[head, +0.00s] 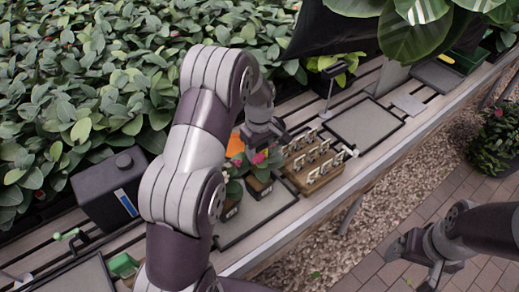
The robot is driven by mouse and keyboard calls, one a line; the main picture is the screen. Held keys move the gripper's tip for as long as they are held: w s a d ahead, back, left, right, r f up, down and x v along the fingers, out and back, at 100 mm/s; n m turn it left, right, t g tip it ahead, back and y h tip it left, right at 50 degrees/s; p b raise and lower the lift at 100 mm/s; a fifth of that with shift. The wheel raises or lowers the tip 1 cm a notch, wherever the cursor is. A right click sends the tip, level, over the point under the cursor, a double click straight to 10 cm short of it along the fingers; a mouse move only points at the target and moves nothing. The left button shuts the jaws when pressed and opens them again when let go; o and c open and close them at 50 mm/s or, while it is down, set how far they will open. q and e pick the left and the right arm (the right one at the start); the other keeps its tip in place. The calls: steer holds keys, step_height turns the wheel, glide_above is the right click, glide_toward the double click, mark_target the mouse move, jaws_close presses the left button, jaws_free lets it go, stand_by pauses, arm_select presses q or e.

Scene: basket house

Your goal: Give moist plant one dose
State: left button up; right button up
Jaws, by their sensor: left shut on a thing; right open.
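My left gripper (268,140) is above the small potted plants, partly behind my own arm. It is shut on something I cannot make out. An orange thing (235,144) shows just left of it; I cannot tell if it is held. Below are small plants with pink flowers in dark pots: one (258,173) on the right and one (231,195) on the left, partly hidden by my arm. I cannot tell which is moist. A wooden rack (318,182) with several pale upright pieces stands right of them. My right gripper (422,268) is open and empty over the paving.
A dark box with a blue-white label (115,188) stands at left, near a green object (122,265). A grey tray (365,126) lies beyond the rack, with a thin stand (329,90) behind. Dense foliage borders the slatted bench; large leaves hang at top right.

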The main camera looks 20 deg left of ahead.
arm_select(q)
steer(key=shift+f, duration=0.4)
stand_by(1.4)
step_height(320, 180, up, 7)
steer(key=p, duration=0.6)
steer(key=shift+w, duration=0.1)
